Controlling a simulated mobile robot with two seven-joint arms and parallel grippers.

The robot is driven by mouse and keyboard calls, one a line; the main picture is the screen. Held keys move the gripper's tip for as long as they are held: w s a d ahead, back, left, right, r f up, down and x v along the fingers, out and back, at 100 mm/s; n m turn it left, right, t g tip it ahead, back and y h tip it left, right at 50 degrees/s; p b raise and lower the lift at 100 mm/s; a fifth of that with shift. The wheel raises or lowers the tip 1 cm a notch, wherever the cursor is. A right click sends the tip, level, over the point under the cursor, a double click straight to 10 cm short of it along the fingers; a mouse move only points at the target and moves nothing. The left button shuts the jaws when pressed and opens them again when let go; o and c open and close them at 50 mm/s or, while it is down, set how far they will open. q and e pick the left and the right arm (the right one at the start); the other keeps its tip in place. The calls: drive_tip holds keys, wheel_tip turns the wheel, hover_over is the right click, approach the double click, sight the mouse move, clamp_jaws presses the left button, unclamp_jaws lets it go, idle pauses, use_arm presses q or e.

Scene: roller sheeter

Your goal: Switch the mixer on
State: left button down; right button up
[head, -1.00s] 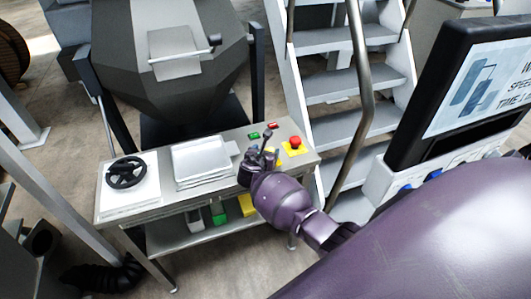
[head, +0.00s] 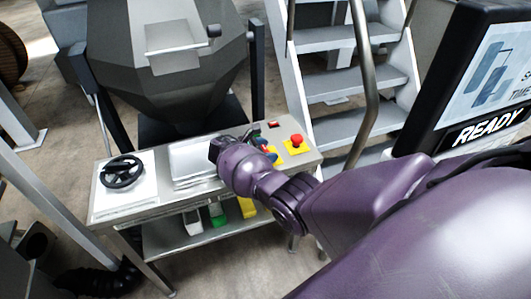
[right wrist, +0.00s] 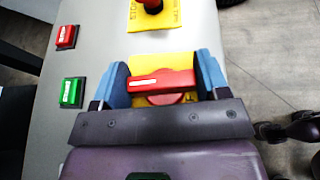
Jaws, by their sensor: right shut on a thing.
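The mixer (head: 165,75) is a large dark grey faceted drum behind a steel control table (head: 105,205). In the right wrist view, a red rotary switch handle (right wrist: 160,83) sits on a yellow plate (right wrist: 150,62) and lies crosswise between the blue fingers of my right gripper (right wrist: 162,80). The gripper is shut on the ends of the handle. In the head view, the right gripper (head: 266,151) is over the right part of the table top, and its wrist hides part of the panel. My left gripper is not in view.
A green button (right wrist: 71,92) and a red button (right wrist: 66,37) are beside the switch. A red emergency stop (head: 297,140) on yellow is close by. A black handwheel (head: 122,172) and tray are farther left. Metal stairs (head: 340,85) and a screen reading READY (head: 490,90) are right.

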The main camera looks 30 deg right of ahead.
drive_tip(key=shift+f+m+g, duration=0.1)
drive_tip(key=shift+m+g, duration=0.4)
drive_tip(key=o, duration=0.9)
drive_tip(key=shift+o, duration=0.2)
drive_tip(key=shift+a, duration=0.1)
drive_tip(key=v, duration=1)
drive_tip(key=shift+w+a+r+b, duration=0.1)
drive_tip(key=shift+a+r+b, duration=0.1)
drive_tip(key=shift+r+b, duration=0.15)
drive_tip(key=shift+f, duration=0.1)
